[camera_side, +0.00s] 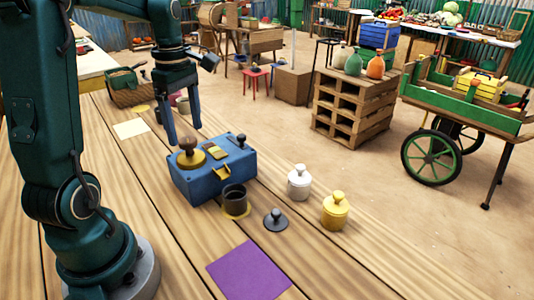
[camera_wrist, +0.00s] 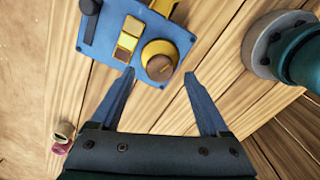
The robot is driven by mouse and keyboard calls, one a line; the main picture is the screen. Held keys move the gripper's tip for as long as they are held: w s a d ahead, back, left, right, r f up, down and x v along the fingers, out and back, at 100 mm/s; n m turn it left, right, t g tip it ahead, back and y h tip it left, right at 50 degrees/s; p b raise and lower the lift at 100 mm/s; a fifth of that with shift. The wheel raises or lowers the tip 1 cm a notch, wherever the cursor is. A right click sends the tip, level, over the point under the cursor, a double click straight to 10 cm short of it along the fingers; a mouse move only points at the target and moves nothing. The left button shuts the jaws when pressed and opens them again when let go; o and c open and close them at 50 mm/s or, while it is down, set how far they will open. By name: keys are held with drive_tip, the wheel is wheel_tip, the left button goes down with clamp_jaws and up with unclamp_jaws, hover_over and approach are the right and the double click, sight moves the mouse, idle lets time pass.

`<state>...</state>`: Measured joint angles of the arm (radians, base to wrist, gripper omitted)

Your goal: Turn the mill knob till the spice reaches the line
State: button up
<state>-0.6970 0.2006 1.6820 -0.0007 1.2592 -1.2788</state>
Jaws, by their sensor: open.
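The blue mill box (camera_side: 213,178) stands on the wooden table. On its top left is a yellow disc with a round brown knob (camera_side: 188,145); the knob also shows in the wrist view (camera_wrist: 160,67). My gripper (camera_side: 184,133) points down, open and empty, with its fingers above and around the knob's position. In the wrist view, the fingertips (camera_wrist: 159,75) lie either side of the knob, apart from it. A dark cup (camera_side: 235,197) stands on a yellow round base below the mill's yellow spout (camera_side: 221,172). The spice and the line cannot be made out.
A dark grey knobbed lid (camera_side: 276,219), a white jar (camera_side: 299,183) and a yellow jar (camera_side: 335,211) stand right of the cup. A purple mat (camera_side: 245,272) lies in front. A pale sheet (camera_side: 130,128) and small pots lie behind left.

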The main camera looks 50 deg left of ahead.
drive_tip(key=shift+f, duration=1.2)
clamp_jaws()
drive_tip(key=shift+m, duration=0.3)
drive_tip(key=m, duration=1.1)
